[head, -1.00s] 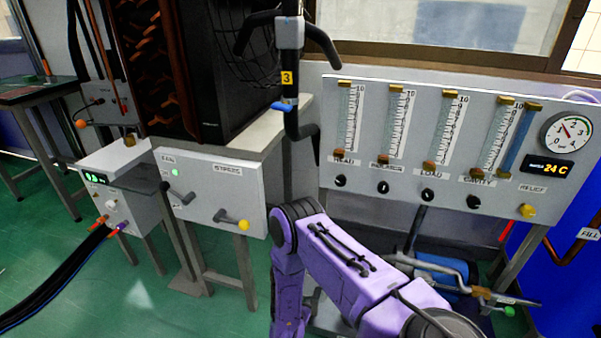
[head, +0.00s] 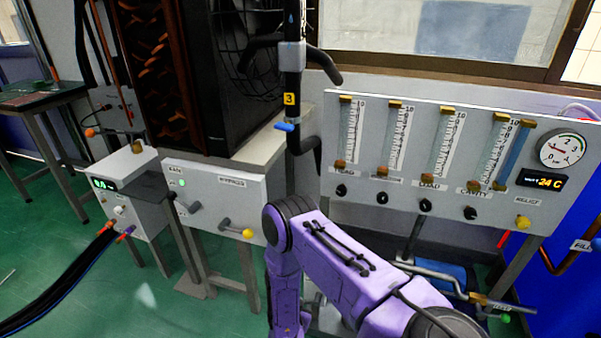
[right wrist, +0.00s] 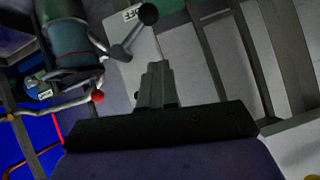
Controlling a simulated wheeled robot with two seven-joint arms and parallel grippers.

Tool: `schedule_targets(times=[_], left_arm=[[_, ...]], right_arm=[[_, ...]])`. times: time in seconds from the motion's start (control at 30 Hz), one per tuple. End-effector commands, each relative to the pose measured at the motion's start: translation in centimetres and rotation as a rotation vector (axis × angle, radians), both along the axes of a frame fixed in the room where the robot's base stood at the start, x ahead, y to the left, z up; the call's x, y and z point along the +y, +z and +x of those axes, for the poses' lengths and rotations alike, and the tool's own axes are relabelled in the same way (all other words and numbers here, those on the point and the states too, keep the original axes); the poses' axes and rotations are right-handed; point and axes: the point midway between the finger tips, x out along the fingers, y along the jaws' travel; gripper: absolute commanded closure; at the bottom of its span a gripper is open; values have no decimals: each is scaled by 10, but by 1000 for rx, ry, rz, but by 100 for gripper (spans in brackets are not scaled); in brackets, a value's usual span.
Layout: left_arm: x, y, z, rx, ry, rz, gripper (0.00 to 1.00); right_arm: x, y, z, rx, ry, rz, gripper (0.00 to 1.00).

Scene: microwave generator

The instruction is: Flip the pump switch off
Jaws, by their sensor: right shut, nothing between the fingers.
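In the right wrist view, a grey lever with a black ball knob (right wrist: 148,14) stands on a light panel (right wrist: 128,75) beside a white label (right wrist: 133,12) that seems to read OFF. It is probably the pump switch; its setting is unclear. My right gripper (right wrist: 155,66) is shut and empty, with its fingertips just below the lever and apart from it in the picture. In the head view my purple right arm reaches down in the middle, and its gripper is out of sight there. My left gripper is in neither view.
A red-knobbed handle (right wrist: 97,96) and a teal cylinder (right wrist: 72,42) lie left of my gripper. In the head view, a flowmeter board (head: 330,160) stands right, and a panel with FAN and BYPASS levers (head: 215,180) stands left. Hoses (head: 60,285) cross the green floor.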

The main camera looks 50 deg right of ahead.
Motion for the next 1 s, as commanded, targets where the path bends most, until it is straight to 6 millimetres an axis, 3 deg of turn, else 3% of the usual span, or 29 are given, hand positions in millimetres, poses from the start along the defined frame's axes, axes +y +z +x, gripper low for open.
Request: schedule_targets(times=[0.13,0.33,1.0], left_arm=[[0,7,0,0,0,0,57],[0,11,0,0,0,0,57],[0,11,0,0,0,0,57]], right_arm=[[26,21,-13,-1,2,1,100],[46,36,-24,-1,-1,0,100],[49,38,-27,-3,-3,1,100]])
